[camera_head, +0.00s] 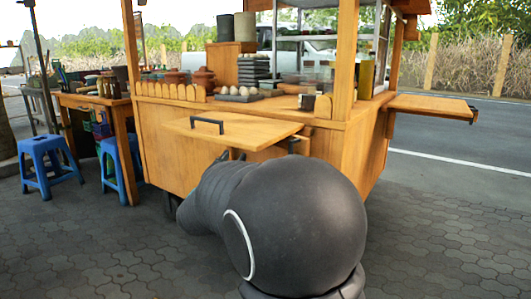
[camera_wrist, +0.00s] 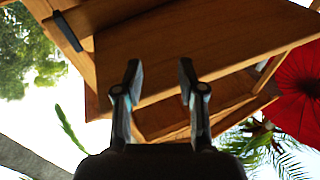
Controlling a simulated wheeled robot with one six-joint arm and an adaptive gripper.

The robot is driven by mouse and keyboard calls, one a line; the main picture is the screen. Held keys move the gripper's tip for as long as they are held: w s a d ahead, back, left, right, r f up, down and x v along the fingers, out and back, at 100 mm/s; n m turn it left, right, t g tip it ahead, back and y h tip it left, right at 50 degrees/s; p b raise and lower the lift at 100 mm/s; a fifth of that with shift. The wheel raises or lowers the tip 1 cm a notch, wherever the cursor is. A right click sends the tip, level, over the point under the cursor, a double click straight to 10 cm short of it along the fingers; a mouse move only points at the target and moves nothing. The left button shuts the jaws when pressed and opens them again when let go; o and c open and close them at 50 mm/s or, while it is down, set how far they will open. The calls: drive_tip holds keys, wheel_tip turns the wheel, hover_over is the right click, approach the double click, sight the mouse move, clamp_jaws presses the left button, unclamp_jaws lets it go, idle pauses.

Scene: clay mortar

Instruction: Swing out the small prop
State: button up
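The wooden cart (camera_head: 358,150) has a light wooden flap (camera_head: 240,131) standing out level from its front, with a black handle (camera_head: 207,125) on top. In the wrist view I look up at wooden boards (camera_wrist: 210,45), with a black handle (camera_wrist: 67,31) at upper left. My gripper (camera_wrist: 159,80) is open, its two dark fingers apart with nothing held between them. Below the large board, a smaller wooden part (camera_wrist: 190,113) shows behind and between the fingers. I cannot tell whether this is the small prop. In the head view my dark arm hides the gripper and the space under the flap.
A second shelf (camera_head: 432,106) stands out at the cart's right side. Eggs (camera_head: 240,92) and pots sit on the counter. Blue stools (camera_head: 47,165) and a wooden side table (camera_head: 113,110) stand at left. A red umbrella (camera_wrist: 300,85) shows at right. Paving at front right is clear.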

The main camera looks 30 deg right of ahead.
sight(290, 150)
drive_tip(key=s+d+f+m+g+h, duration=0.5)
drive_tip(key=d+m+g+h, duration=0.15)
drive_tip(key=g, duration=0.35)
drive_tip(key=shift+n+h, duration=0.25)
drive_tip(key=shift+h, duration=0.1)
drive_tip(key=x, duration=0.8)
drive_tip(key=b+x, duration=0.1)
drive_tip(key=x, duration=0.4)
drive_tip(key=shift+a+r, duration=0.15)
drive_tip(key=shift+r, duration=0.15)
clamp_jaws()
drive_tip(key=shift+g, duration=0.4)
